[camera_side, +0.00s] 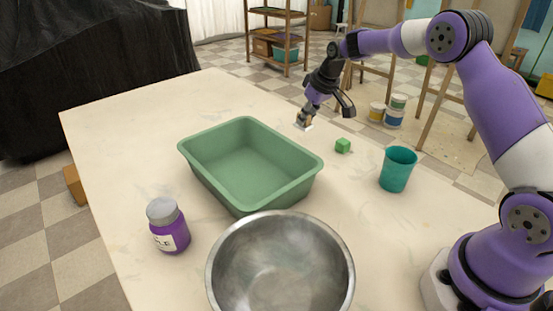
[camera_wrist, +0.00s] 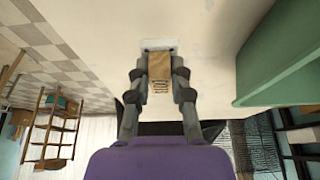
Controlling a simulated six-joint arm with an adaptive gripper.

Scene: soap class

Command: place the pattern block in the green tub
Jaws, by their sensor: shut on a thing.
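The green tub (camera_side: 250,187) stands open and empty in the middle of the table; part of it shows at the right of the wrist view (camera_wrist: 275,60). My gripper (camera_side: 308,114) is beyond the tub's far right side, outside its rim. In the wrist view my gripper (camera_wrist: 159,75) is shut on a white bar with a tan printed band (camera_wrist: 159,66). The bar's white end (camera_side: 303,125) points down, close to the table; I cannot tell whether it touches. A small plain green block (camera_side: 343,146) lies apart on the table, right of the tub, with no pattern visible on it.
A teal cup (camera_side: 398,169) stands at the right. A steel bowl (camera_side: 281,265) is in front of the tub, and a purple jar with a grey lid (camera_side: 167,226) is at its left front. The table (camera_side: 140,120) is clear at the left and back.

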